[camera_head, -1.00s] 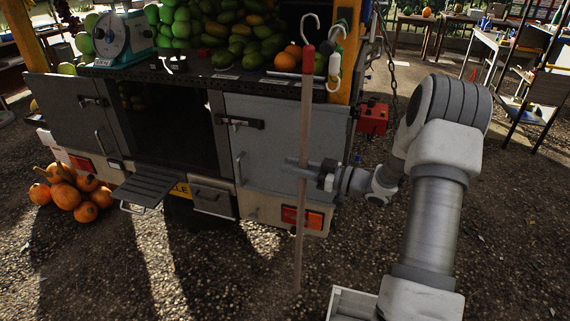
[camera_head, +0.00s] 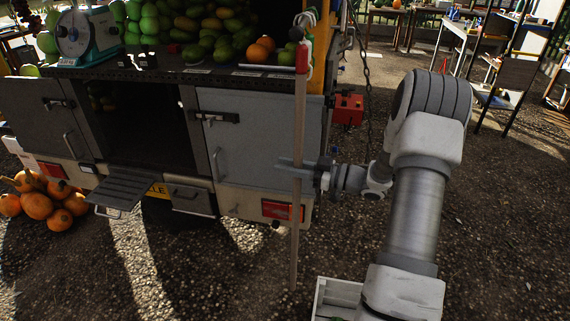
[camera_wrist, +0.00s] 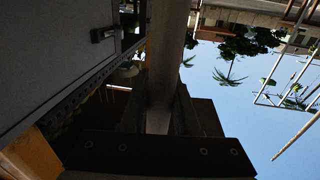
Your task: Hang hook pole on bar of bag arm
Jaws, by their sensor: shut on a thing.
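The hook pole (camera_head: 298,125) is a long, thin, pale wooden stick with a red band and a whitish hook on top. It stands nearly upright in front of the truck's right rear corner. My gripper (camera_head: 297,169) is shut on the pole around its middle. In the wrist view the pole (camera_wrist: 164,60) runs between the two dark fingers of my gripper (camera_wrist: 160,112). The hook overlaps white hanging hooks (camera_head: 312,18) near the yellow post, and I cannot tell whether they touch. I cannot make out the bag arm's bar for certain.
The truck's grey right door (camera_head: 255,150) is behind the pole. Fruit lies on the truck bed above. A red box (camera_head: 348,109) and a chain hang right of the truck. A white crate (camera_head: 322,290) stands low by my arm. Pumpkins (camera_head: 38,204) lie at left.

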